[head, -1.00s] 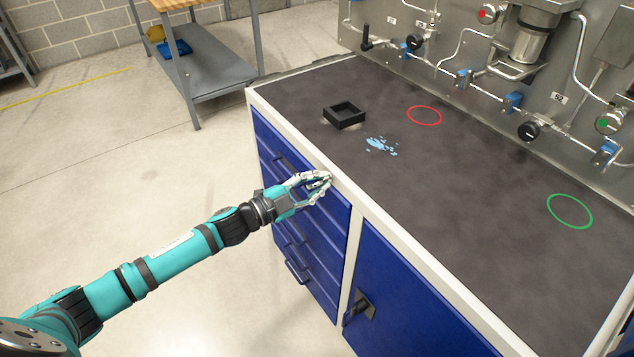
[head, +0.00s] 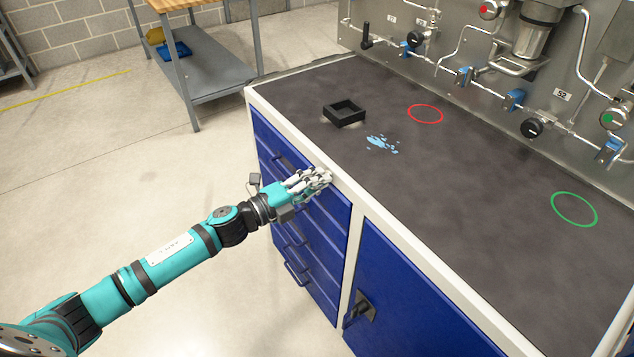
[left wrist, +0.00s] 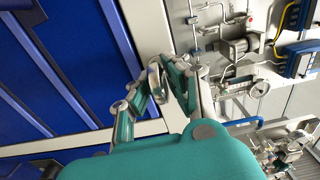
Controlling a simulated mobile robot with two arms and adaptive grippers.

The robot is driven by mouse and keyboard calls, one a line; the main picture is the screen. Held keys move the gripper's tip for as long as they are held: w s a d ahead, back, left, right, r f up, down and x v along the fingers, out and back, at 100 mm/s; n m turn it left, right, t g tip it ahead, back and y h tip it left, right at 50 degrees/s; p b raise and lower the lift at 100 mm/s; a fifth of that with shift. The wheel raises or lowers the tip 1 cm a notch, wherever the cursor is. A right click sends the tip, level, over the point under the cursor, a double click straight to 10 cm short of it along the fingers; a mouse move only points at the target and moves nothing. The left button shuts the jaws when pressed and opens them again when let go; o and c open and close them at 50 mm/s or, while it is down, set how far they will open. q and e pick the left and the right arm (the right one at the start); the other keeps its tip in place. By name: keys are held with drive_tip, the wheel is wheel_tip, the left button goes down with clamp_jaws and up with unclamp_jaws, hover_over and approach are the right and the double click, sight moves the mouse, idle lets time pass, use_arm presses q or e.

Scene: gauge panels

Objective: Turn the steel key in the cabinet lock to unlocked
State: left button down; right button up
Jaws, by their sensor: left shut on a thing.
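My left gripper (head: 325,178) reaches in from the left to the upper front of the blue drawer cabinet (head: 300,205), just below the pale rim of the worktop. Its fingers are closed together at the cabinet front. In the left wrist view the fingertips (left wrist: 162,82) pinch a small silvery piece, which looks like the steel key (left wrist: 156,70). The fingers hide most of the key, and I cannot see the lock or the key's angle clearly. The key does not show in the head view. My right gripper is in neither view.
A blue door with a black handle (head: 361,308) is right of the drawers. A gauge panel stands behind.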

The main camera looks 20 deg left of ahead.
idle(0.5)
use_arm(q)
drive_tip(key=c, duration=1.4)
unclamp_jaws()
drive_tip(key=shift+s, duration=0.1)
drive_tip(key=v, duration=1.2)
